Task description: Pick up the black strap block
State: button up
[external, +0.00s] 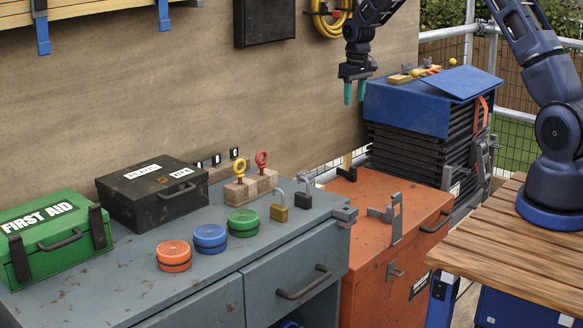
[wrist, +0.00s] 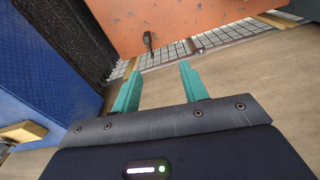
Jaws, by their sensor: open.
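My gripper (external: 355,92) is open and empty, pointing down in front of the plywood wall, left of the blue-covered stack. Its two teal fingers show apart in the wrist view (wrist: 158,72). A small dark piece (external: 347,164) stands at the back edge of the orange chest, below my gripper. A small dark piece also shows at the orange chest's edge in the wrist view (wrist: 148,40), ahead of the fingers and apart from them. I cannot tell whether either is the black strap block.
The black ribbed stack (external: 405,150) with its blue cover (external: 410,105) stands close right of my gripper. The orange chest (external: 375,235) lies below. The grey workbench (external: 120,285) at left carries a first aid box (external: 55,235), a black case (external: 150,195), round tubs and padlocks.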

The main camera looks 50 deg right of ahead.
send_over(352, 172)
jog(key=w, duration=0.1)
jog(key=shift+g, duration=0.4)
jog(key=f, duration=1.1)
jog(key=d+f, duration=0.1)
jog(key=f, duration=0.4)
jog(key=shift+f, duration=0.4)
notch_tip(352, 172, down, 6)
jog(key=shift+s+f, duration=0.15)
jog(key=shift+f, duration=2.55)
grip_shut()
